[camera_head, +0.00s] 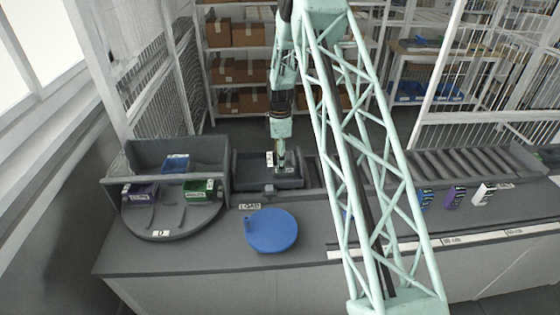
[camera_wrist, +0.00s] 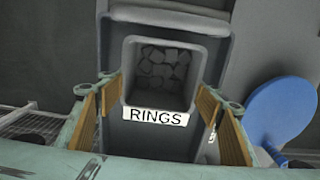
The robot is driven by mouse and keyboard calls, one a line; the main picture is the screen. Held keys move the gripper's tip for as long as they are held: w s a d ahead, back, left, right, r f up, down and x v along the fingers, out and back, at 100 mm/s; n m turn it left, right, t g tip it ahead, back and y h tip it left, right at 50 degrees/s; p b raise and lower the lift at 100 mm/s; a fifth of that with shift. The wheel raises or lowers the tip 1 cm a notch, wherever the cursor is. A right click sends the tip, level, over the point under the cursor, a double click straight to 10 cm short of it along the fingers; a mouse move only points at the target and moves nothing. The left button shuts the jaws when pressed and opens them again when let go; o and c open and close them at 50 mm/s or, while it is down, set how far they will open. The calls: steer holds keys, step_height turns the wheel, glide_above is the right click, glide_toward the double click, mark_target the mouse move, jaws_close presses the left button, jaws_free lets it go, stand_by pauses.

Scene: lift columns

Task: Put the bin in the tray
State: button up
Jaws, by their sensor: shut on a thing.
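The bin (camera_wrist: 155,116) is a small dark grey box with a white RINGS label and several grey pieces inside. In the wrist view, my gripper (camera_wrist: 158,108) has its orange-padded fingers on either side of the bin, shut on it. The larger grey tray (camera_wrist: 120,139) shows below and around the bin. In the head view, my gripper (camera_head: 281,164) points down over the dark tray (camera_head: 248,184) on the counter. The bin is small and hard to make out there. I cannot tell whether it touches the tray floor.
Left of the tray is a turntable (camera_head: 160,226) with a divided rack holding blue, purple and green boxes. A blue disc (camera_head: 272,231) lies in front of the tray. A roller conveyor (camera_head: 460,163) and several small boxes are to the right. The front counter between is mostly clear.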

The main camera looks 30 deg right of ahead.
steer(key=shift+f, duration=0.15)
steer(key=o, duration=0.9)
steer(key=shift+o, duration=0.2)
steer(key=shift+r, duration=0.2)
step_height(320, 180, up, 12)
steer(key=b, duration=0.1)
steer(key=shift+b, duration=0.3)
steer(key=shift+r, duration=0.1)
stand_by(0.4)
